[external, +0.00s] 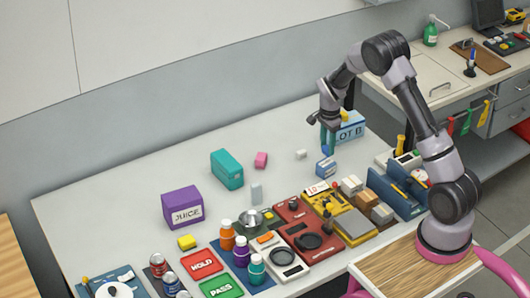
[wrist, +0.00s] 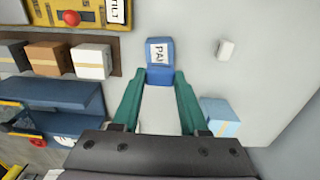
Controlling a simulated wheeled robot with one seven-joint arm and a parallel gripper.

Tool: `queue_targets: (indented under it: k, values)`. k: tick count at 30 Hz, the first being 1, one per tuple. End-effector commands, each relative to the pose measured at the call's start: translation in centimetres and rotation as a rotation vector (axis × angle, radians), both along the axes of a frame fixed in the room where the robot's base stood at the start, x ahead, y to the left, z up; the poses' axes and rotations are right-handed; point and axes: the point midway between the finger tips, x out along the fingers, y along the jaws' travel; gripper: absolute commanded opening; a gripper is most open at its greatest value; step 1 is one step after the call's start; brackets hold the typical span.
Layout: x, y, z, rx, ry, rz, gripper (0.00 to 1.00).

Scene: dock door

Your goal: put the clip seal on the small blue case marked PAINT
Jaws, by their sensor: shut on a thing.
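The small blue case (external: 326,168) sits upright on the white table in the external view, with a white label on its side. In the wrist view the case (wrist: 166,44) shows the letters "PAI" on its label, just beyond my fingertips. My gripper (external: 328,142), with teal fingers, is above the table and a little above the case. It is shut on a small blue piece, which seems to be the clip seal (wrist: 160,76). The piece also shows below the fingers in the external view (external: 327,150). I cannot tell whether it touches the case.
A light-blue box (external: 350,128) reading "OT B" stands close behind my gripper. A small white block (external: 301,154) lies left of the case. A row of small boxes (external: 366,199) and a dark blue rack (external: 396,192) stand nearer my base. The table's far left is clear.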

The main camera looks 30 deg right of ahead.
Motion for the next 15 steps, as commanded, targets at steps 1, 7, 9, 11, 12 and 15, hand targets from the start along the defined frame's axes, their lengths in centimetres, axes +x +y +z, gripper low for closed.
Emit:
queue_targets:
  k: [1, 7, 9, 11, 12, 15]
  values:
    - [-0.1, 0.0, -0.7, 0.0, 0.004, -0.001, 0.0]
    - [-0.1, 0.0, -3.3, 0.0, 0.002, -0.001, 0.0]
    - [0.0, 0.0, -3.3, 0.001, 0.001, -0.001, 0.0]
    - [0.0, 0.0, -3.3, 0.001, 0.0, -0.001, 0.0]
    - [0.0, 0.0, -3.3, 0.001, 0.001, -0.001, 0.0]
    - [0.0, 0.0, -3.4, 0.0, 0.001, -0.001, 0.0]
